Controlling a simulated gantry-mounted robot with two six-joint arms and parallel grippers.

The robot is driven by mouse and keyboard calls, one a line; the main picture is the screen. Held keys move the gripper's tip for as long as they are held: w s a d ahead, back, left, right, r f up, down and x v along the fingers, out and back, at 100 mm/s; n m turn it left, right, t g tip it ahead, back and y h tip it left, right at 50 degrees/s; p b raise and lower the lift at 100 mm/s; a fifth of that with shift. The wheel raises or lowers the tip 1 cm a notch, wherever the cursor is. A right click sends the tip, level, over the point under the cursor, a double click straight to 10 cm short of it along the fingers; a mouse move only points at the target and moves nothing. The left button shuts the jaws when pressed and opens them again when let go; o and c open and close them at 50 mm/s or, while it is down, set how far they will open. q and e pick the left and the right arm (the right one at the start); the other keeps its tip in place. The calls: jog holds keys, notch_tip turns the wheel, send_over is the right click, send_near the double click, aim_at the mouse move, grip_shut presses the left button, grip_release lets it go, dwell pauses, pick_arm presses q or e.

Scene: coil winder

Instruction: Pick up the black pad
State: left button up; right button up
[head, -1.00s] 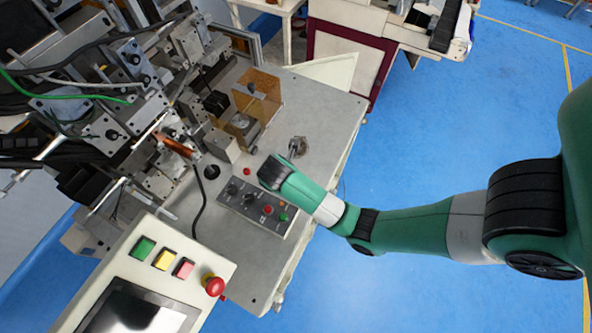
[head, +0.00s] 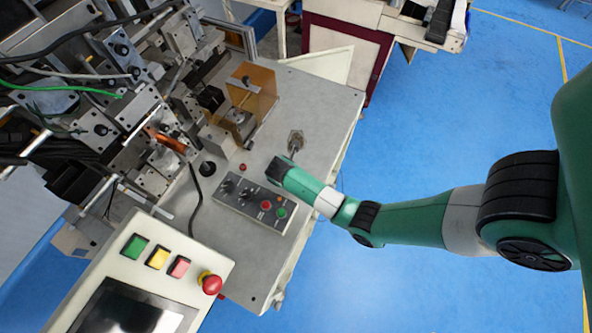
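I cannot make out a black pad with certainty. A small black block (head: 210,98) sits among the metal parts of the coil winder (head: 150,105), but I cannot tell whether it is the pad. My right arm reaches in from the right, and its black-capped end is over the grey machine table, just right of the control panel. My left arm and gripper are out of view.
The control panel (head: 238,208) has knobs and coloured buttons. An operator console (head: 205,258) with a red emergency button stands at lower left. An amber guard (head: 254,88) and a metal fitting (head: 295,142) rise from the table (head: 318,112). The table's right side is largely clear.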

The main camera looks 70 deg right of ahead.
jog(key=shift+d+f, duration=0.15)
jog(key=shift+f, duration=0.3)
jog(key=c, duration=1.2)
jog(key=shift+c, duration=0.2)
jog(key=shift+r, duration=0.2)
jog(key=shift+r, duration=0.25)
notch_tip(320, 180, up, 3)
jog(key=shift+p, duration=0.5)
jog(key=s+a+r+p, duration=0.4)
jog(key=a+r+p, duration=0.3)
jog(key=a, duration=0.6)
jog(key=shift+v, duration=1.1)
